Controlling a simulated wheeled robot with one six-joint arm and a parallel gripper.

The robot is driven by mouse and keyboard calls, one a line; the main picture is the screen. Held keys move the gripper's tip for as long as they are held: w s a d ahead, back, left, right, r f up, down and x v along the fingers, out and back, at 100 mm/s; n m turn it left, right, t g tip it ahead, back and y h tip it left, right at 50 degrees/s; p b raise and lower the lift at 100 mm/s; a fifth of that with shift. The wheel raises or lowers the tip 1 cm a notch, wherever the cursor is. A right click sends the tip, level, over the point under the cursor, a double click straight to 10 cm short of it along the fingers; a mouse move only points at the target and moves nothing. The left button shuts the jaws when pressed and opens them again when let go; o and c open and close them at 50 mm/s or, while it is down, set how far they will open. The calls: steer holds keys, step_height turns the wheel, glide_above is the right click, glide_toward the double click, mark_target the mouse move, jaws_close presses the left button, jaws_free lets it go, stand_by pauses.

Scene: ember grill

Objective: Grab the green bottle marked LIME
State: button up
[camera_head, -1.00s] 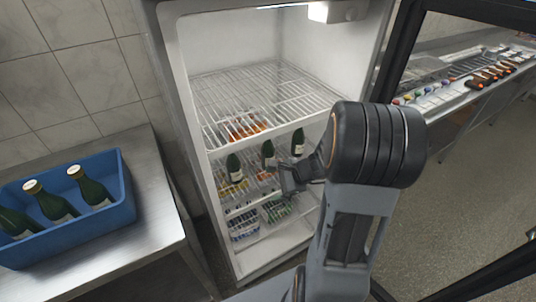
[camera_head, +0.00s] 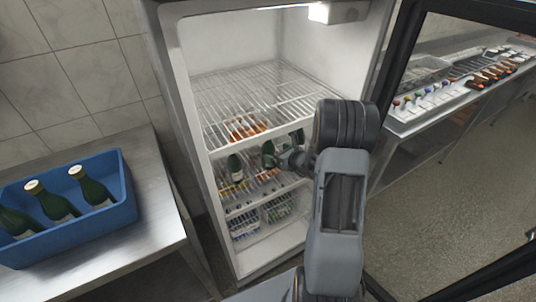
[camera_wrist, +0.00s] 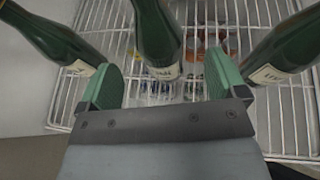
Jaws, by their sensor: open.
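Three dark green bottles with pale labels stand in a row on a wire shelf inside the open fridge. In the head view they are the left bottle (camera_head: 235,167), the middle bottle (camera_head: 268,154) and the right bottle (camera_head: 299,138). My gripper (camera_head: 284,160) is at the middle bottle, partly covering it. In the wrist view my open gripper (camera_wrist: 160,66) has its green pads on either side of the middle bottle (camera_wrist: 156,35), apart from it. The left bottle (camera_wrist: 50,38) and right bottle (camera_wrist: 285,48) lie outside the pads. The label lettering is too small to read surely.
The fridge's upper wire shelf (camera_head: 262,98) is empty and lies above my gripper. Orange items (camera_head: 243,127) and packed trays sit on lower levels. A blue crate (camera_head: 80,230) with several bottles stands on the steel counter at left. The open fridge door edges the right side.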

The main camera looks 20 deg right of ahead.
mark_target(273, 152)
steer(key=shift+p+x, duration=0.6)
steer(key=shift+x, duration=2.65)
steer(key=shift+s, duration=0.1)
steer(key=shift+c, duration=0.4)
steer(key=c, duration=1.2)
